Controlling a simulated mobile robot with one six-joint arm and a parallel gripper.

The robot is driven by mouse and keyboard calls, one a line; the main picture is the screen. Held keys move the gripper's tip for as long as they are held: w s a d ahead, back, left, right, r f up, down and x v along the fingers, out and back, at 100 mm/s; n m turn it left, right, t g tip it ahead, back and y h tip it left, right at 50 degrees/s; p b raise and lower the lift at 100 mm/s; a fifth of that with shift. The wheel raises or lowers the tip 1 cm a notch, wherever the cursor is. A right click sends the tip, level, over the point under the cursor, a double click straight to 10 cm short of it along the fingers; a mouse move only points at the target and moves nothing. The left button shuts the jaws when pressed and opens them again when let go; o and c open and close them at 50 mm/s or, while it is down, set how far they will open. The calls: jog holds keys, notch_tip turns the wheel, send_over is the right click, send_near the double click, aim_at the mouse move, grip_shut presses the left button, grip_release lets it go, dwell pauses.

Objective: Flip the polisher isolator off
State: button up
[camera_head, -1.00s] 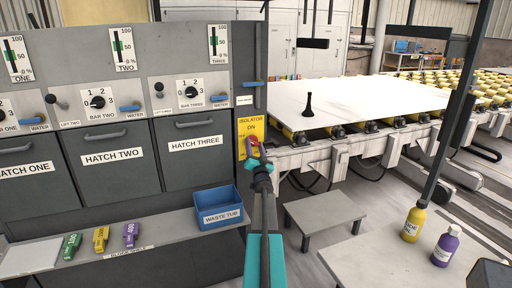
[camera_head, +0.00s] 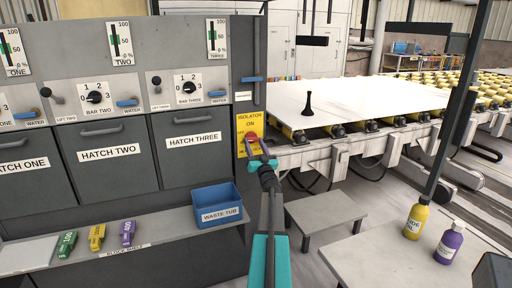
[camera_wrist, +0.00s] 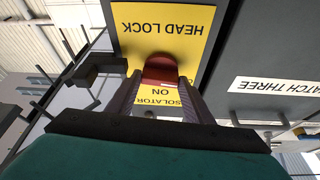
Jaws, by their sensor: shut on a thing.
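The isolator is a yellow plate (camera_head: 242,147) lettered "ISOLATOR ON", on the right end of the grey cabinet. A red knob (camera_head: 252,136) stands out from it. My gripper (camera_head: 261,147) reaches up to the knob from below, its fingers at the knob. In the wrist view the plate (camera_wrist: 190,46) appears upside down, with "HEAD LOCK" lettering. There the red knob (camera_wrist: 160,69) sits between the fingertips of my gripper (camera_wrist: 160,84), which is shut on it. The fingers partly hide the plate's lettering. The knob's exact turn angle is hard to tell.
A blue waste tub (camera_head: 217,205) stands on the shelf left of my arm. Hatch three (camera_head: 193,148) is just left of the plate. A low grey step (camera_head: 327,212) and a table with yellow and purple bottles (camera_head: 450,243) are to the right. A white slab (camera_head: 385,100) lies behind.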

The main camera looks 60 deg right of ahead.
jog(key=shift+s+d+f+n+y, duration=0.15)
jog(key=shift+f+n+y, duration=0.15)
jog(key=shift+n, duration=0.6)
jog(key=shift+r+t, duration=0.1)
jog(key=shift+t, duration=0.3)
jog(key=o, duration=0.8)
jog(key=shift+r, duration=0.1)
jog(key=shift+b+v, duration=1.2)
jog(key=shift+v, duration=5.7)
